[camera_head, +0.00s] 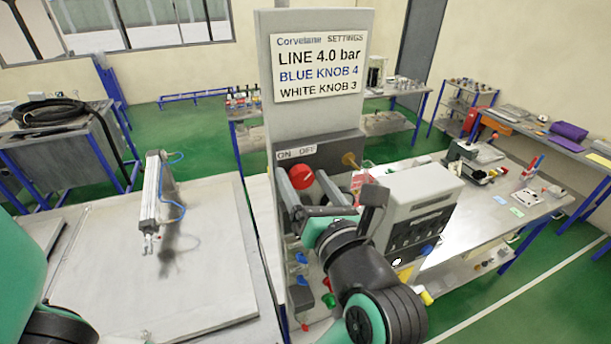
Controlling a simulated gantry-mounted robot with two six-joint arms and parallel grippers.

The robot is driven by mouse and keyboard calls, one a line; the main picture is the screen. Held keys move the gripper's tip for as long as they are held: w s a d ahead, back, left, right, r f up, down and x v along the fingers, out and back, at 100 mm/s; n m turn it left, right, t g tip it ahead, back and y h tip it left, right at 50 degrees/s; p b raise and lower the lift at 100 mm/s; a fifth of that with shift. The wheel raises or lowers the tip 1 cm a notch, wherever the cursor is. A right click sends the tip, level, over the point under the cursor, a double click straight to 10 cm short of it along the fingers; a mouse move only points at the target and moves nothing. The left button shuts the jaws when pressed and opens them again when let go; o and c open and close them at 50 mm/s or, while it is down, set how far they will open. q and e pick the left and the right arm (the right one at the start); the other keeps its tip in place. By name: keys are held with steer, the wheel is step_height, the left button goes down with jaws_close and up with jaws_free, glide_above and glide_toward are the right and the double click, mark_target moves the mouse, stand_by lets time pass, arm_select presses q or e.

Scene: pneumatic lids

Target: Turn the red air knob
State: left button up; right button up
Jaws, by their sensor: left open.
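The red air knob (301,176) is a round red knob on the upright grey panel (313,115), under a small ON/OFF label (297,152). My left gripper (306,187) is in front of the panel with its fingers open. One finger is at the knob's left and the other at its lower right, so the knob shows between the fingertips. I cannot tell whether either finger touches it. My right gripper is not in view.
A brass-coloured knob (349,160) and a red tag (361,179) are just right of the knob. A grey box with controls (418,197) stands close to the wrist. A pneumatic cylinder (151,192) stands on the left table.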

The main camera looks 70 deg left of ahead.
arm_select(q)
steer(key=shift+c, duration=0.3)
jaws_close()
steer(key=shift+f+n+b, duration=0.2)
steer(key=shift+n+b, duration=0.2)
steer(key=shift+b, duration=0.35)
steer(key=n+b, duration=0.8)
steer(key=b, duration=0.3)
steer(key=shift+s+f, duration=0.1)
steer(key=n+b, duration=0.3)
steer(key=n, duration=0.1)
steer(key=shift+n, duration=0.3)
steer(key=shift+s+r+n+b, duration=0.1)
steer(key=shift+r+n+b, duration=0.1)
steer(key=shift+n+b, duration=1.55)
steer(key=shift+n+p, duration=0.5)
steer(key=shift+n, duration=0.15)
steer(key=shift+o, duration=0.3)
jaws_free()
